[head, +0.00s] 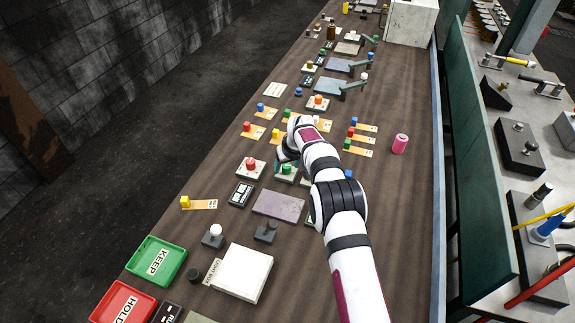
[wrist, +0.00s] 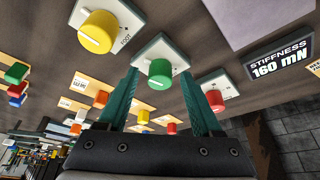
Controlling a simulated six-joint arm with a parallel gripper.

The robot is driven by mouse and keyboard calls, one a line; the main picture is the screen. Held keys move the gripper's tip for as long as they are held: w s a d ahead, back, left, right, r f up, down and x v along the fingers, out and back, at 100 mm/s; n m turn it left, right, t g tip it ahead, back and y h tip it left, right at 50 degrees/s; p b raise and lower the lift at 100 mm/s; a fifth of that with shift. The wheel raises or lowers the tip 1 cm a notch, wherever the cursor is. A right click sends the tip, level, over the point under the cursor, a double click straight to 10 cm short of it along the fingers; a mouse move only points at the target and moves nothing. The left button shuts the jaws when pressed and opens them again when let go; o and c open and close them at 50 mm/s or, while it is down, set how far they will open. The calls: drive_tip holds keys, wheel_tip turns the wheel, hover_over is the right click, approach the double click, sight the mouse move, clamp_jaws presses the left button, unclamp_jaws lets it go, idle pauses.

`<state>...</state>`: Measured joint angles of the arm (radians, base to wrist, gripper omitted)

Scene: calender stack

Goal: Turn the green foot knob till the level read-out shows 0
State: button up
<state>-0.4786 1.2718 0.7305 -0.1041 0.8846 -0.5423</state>
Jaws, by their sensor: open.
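The green knob (wrist: 160,71) sits on a white base plate and has a pale pointer line on its face. In the wrist view my gripper (wrist: 158,76) is open, with one teal finger at each side of the green knob. I cannot tell whether the fingers touch it. In the head view the green knob (head: 287,168) is partly covered by my gripper (head: 284,158). The level read-out cannot be made out in either view; the legible display (wrist: 278,60) reads "STIFFNESS 160 mN".
A yellow knob (wrist: 97,32) on a plate marked "FOOT" and a red knob (wrist: 215,99) flank the green one closely. A mauve plate (head: 279,205), a white block (head: 243,273), a green KEEP tray (head: 156,261) and a red HOLD tray (head: 122,303) lie nearer.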

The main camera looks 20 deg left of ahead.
drive_tip(key=shift+c, duration=0.3)
clamp_jaws()
drive_tip(key=n+g+y, duration=0.1)
drive_tip(key=n, duration=0.3)
drive_tip(key=shift+w+n, duration=0.1)
drive_tip(key=shift+n, duration=0.2)
drive_tip(key=shift+o, duration=0.3)
unclamp_jaws()
drive_tip(key=shift+d, duration=0.1)
drive_tip(key=v, duration=1.5)
drive_tip(key=shift+w+d+r, duration=0.15)
drive_tip(key=shift+w+r, duration=0.05)
drive_tip(key=shift+r, duration=0.15)
